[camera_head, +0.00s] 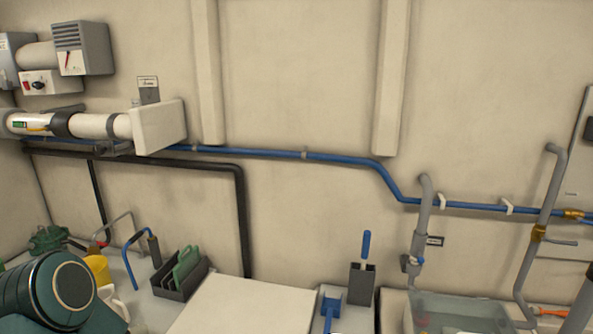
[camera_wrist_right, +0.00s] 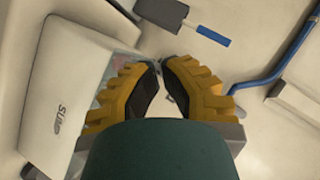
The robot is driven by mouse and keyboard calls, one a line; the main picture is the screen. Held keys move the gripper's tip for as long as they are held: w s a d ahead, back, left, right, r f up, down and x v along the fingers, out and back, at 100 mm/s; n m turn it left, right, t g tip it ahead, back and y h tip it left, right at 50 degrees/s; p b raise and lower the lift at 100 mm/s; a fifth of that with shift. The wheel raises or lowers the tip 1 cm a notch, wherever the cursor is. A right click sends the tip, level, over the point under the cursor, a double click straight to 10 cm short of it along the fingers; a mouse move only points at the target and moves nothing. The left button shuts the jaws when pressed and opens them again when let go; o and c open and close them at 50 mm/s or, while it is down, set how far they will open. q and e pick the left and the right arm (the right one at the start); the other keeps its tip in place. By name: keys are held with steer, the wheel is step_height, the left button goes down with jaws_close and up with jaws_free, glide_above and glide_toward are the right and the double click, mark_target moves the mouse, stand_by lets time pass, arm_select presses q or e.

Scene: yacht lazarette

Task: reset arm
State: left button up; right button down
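My right gripper (camera_wrist_right: 160,64) shows in the wrist view, with yellow fingers and black pads. Its fingertips come together with nothing seen held between them; the pads spread apart toward the wrist. It is not visible in the head view. My left gripper is not in view; a dark teal link of my own arm shows at the lower left of the head view. A white panel marked SUMP (camera_wrist_right: 62,100) lies left of the right gripper in the wrist view.
A blue-handled tool (camera_head: 364,262) stands in a grey holder, beside a blue scoop (camera_head: 331,306). A clear tub (camera_head: 455,314) is at the lower right. A dark caddy (camera_head: 180,281) and white board (camera_head: 240,305) sit left. A blue pipe (camera_head: 345,159) crosses the wall.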

steer(key=a+f+n+g+y, duration=0.2)
steer(key=a+f, duration=0.3)
steer(key=a, duration=0.3)
steer(key=s+a+f+n+g, duration=0.3)
steer(key=s+a+f+g, duration=0.1)
steer(key=s+a, duration=0.4)
steer(key=s+a+f+n+g+b, duration=0.1)
steer(key=s+a+f+n+g, duration=0.2)
steer(key=s+a+f+g, duration=0.2)
steer(key=s+a+f, duration=0.1)
steer(key=s+a, duration=0.2)
steer(key=shift+n, duration=0.3)
